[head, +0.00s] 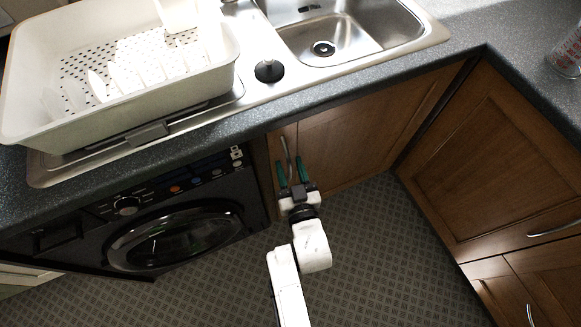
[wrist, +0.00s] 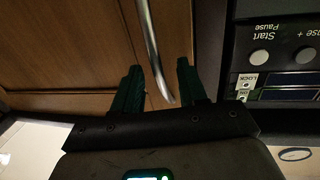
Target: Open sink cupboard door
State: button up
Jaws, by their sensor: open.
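The sink cupboard door (head: 350,137) is brown wood and sits under the sink; it looks shut. Its metal bar handle (head: 287,155) runs along the door's left side. My gripper (head: 292,174) is open at the handle's lower end, its two green fingers pointing up toward the door. In the wrist view, the handle (wrist: 154,50) comes down between the open green fingers of my gripper (wrist: 158,82). The handle's tip lies between the fingers, and I cannot tell whether either finger touches it. The door (wrist: 70,45) fills the left of that view.
A black washing machine (head: 185,238) stands left of the door, close to my gripper; its panel (wrist: 280,55) shows in the wrist view. Another wooden cupboard (head: 500,165) stands at an angle to the right. A white dish rack (head: 120,115) sits on the drainer. Tiled floor (head: 385,260) is clear.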

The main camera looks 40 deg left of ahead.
grip_shut()
dwell(0.3)
dwell(0.4)
